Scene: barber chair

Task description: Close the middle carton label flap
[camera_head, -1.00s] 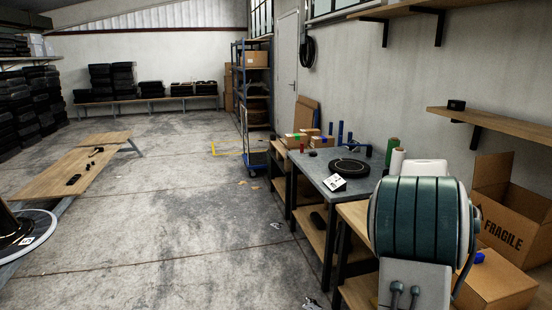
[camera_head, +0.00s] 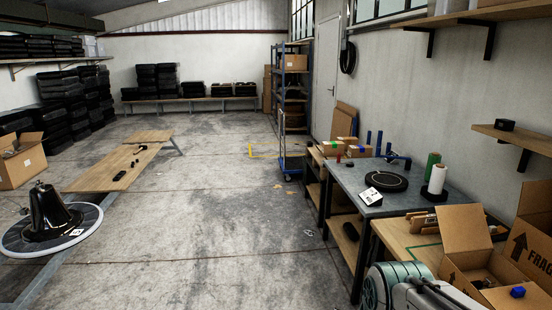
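Several small cartons stand together at the far end of the grey workbench (camera_head: 345,190). One is a front-left carton (camera_head: 332,150) with a green patch on top. A carton at the right (camera_head: 361,152) shows a blue patch, and another carton (camera_head: 349,142) sits behind between them. They are too small to tell which flaps stand open. A larger open carton (camera_head: 466,233) with raised flaps stands at the near right. My teal and white arm shows at the bottom right; my gripper is not visible.
A black round plate (camera_head: 378,181), a white card stand (camera_head: 374,196), a green roll (camera_head: 432,167) and a white roll (camera_head: 438,179) are on the benches. A FRAGILE carton (camera_head: 540,240) stands far right. A blue trolley (camera_head: 291,168) stands beyond. The concrete floor at centre is clear.

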